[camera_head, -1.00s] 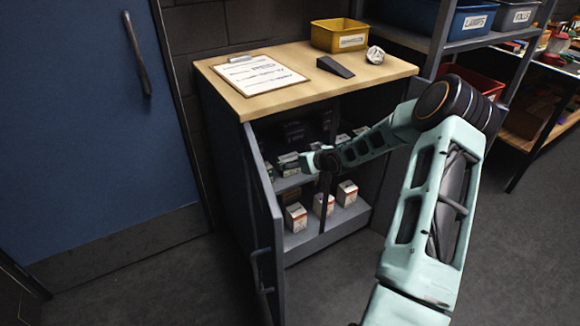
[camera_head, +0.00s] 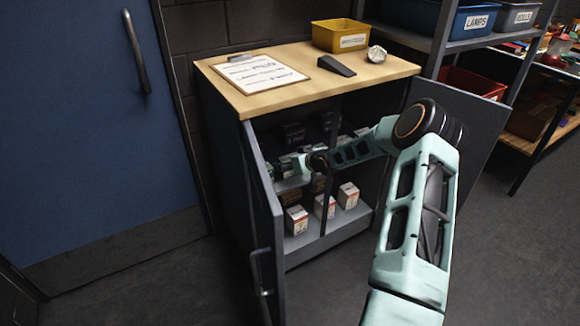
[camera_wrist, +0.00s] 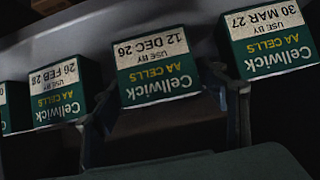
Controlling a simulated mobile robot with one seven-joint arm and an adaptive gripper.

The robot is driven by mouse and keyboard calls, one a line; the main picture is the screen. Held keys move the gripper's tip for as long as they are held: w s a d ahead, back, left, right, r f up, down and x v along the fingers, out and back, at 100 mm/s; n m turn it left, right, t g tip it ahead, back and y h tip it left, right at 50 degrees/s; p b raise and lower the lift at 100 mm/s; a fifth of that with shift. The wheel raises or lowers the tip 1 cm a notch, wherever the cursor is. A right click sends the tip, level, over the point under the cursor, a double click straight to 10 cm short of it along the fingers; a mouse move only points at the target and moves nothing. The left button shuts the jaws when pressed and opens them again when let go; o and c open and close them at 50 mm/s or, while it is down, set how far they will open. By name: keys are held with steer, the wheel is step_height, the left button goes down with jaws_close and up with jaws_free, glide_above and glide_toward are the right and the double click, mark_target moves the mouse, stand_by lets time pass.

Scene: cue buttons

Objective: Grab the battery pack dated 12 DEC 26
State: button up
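The battery pack dated 12 DEC 26 (camera_wrist: 155,65) is a green and white Cellwick AA box, upside down in the wrist view at the centre. A pack dated 26 FEB 28 (camera_wrist: 58,90) stands to its left and one dated 30 MAR 27 (camera_wrist: 267,40) to its right. My gripper (camera_wrist: 165,100) is open, with one finger on each side of the 12 DEC 26 pack in the picture; I cannot tell whether they touch it. In the head view, my gripper (camera_head: 292,166) is inside the cabinet at the upper shelf, and dates there are unreadable.
The cabinet (camera_head: 230,190) has its left door (camera_head: 268,235) and right door (camera_head: 470,130) open. White and orange boxes (camera_head: 325,207) stand on the lower shelf. A clipboard (camera_head: 260,73), black wedge (camera_head: 337,66), crumpled paper (camera_head: 376,54) and yellow bin (camera_head: 339,36) are on top.

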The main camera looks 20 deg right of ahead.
steer(key=c, duration=1)
steer(key=shift+r, duration=0.1)
